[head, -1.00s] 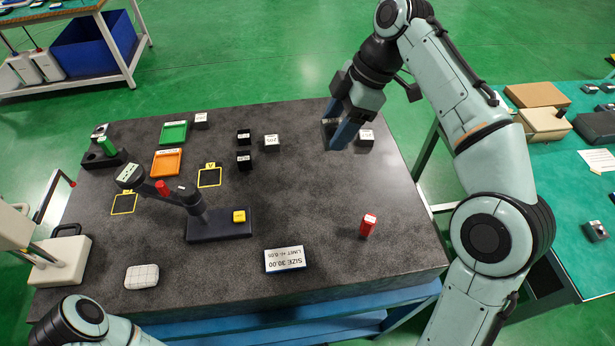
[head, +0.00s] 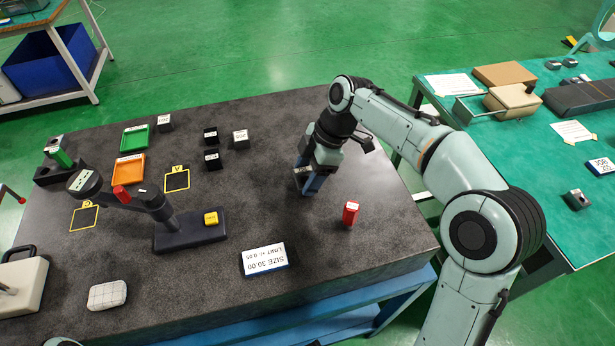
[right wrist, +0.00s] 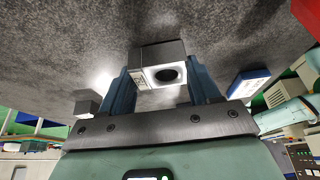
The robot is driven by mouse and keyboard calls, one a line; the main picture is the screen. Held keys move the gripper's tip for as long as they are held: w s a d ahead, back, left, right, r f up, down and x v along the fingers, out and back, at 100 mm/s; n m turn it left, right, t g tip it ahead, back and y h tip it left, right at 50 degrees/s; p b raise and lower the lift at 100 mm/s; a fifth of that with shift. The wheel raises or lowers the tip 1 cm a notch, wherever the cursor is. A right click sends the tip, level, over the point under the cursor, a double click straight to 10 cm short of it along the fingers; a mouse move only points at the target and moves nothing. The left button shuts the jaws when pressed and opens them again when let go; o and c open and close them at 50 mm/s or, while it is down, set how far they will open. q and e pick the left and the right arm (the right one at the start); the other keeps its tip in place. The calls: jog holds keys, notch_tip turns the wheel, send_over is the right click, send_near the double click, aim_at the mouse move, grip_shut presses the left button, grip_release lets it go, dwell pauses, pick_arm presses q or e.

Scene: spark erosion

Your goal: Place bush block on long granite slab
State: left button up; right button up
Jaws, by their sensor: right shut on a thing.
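My right gripper (head: 308,184) is over the right half of the dark granite table, its fingers pointing down. It is shut on the bush block (right wrist: 148,54), a dark block with a pale face and a round bore, seen between the fingers in the right wrist view. In the head view the block is mostly hidden by the gripper; its height above the table is hard to tell. A long dark slab (head: 583,101), which looks like the long granite slab, lies on the green bench at right, well apart from my gripper. My left gripper is out of view.
A red block (head: 350,214) stands close to my right gripper. A size sign (head: 264,258) and a dark stand (head: 190,232) are further left. The green bench (head: 520,150) also bears boxes, papers and small blocks. A gap separates table and bench.

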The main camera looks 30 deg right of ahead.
jog(key=shift+f, duration=0.5)
jog(key=o, duration=1.5)
jog(key=shift+f, duration=0.1)
jog(key=shift+c, duration=0.2)
jog(key=p+v, duration=0.2)
jog(key=v, duration=1)
jog(key=shift+p, duration=0.3)
